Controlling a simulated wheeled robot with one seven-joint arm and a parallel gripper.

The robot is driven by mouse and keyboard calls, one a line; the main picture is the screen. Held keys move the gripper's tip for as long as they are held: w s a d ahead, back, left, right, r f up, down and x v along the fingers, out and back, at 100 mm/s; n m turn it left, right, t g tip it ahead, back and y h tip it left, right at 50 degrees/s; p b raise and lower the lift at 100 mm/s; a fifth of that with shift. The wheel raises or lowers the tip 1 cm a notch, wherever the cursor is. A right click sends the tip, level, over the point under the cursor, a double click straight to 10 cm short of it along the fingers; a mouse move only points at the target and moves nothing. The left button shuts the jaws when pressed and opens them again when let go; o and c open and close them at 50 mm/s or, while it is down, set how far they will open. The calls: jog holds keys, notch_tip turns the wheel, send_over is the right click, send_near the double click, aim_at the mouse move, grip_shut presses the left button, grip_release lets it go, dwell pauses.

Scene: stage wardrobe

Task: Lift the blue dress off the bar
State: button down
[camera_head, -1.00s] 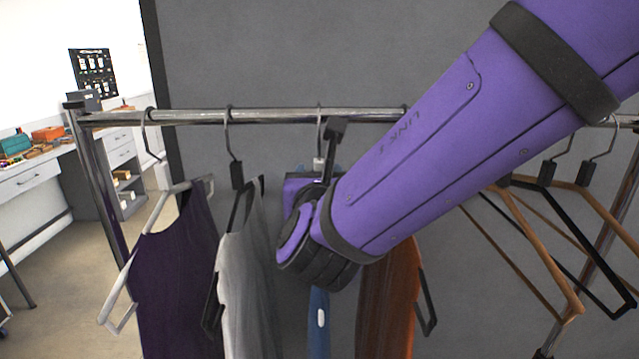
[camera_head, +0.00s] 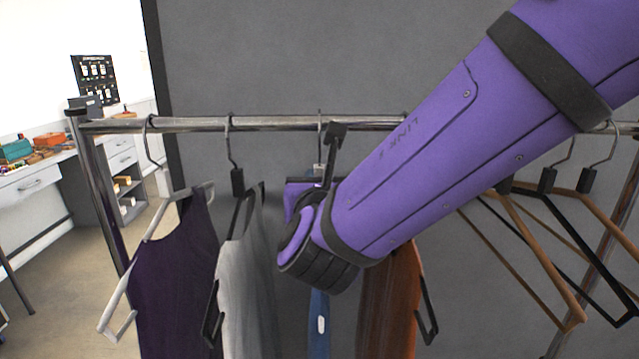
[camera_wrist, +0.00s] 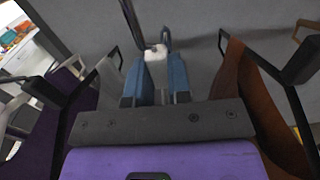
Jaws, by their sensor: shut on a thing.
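The blue dress (camera_head: 319,335) hangs among the other garments; in the head view only a narrow strip shows below my arm. Its hanger's hook (camera_head: 319,120) is at the bar (camera_head: 270,124), and its pale neck block (camera_head: 318,169) shows just above my wrist. My gripper is shut at the pale neck block of this hanger; the exact contact is hard to see. In the head view my arm hides the fingers.
A dark purple garment (camera_head: 175,275) and a grey one (camera_head: 245,290) hang to the left. A rust-brown garment (camera_head: 390,300) hangs close on the right, partly behind my arm. Empty hangers (camera_head: 540,245) hang farther right. A grey panel stands behind the rail.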

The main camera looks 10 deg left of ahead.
aim_at(319, 163)
jog(key=shift+r, duration=1.6)
jog(key=shift+v, duration=4)
jog(key=shift+a, duration=0.2)
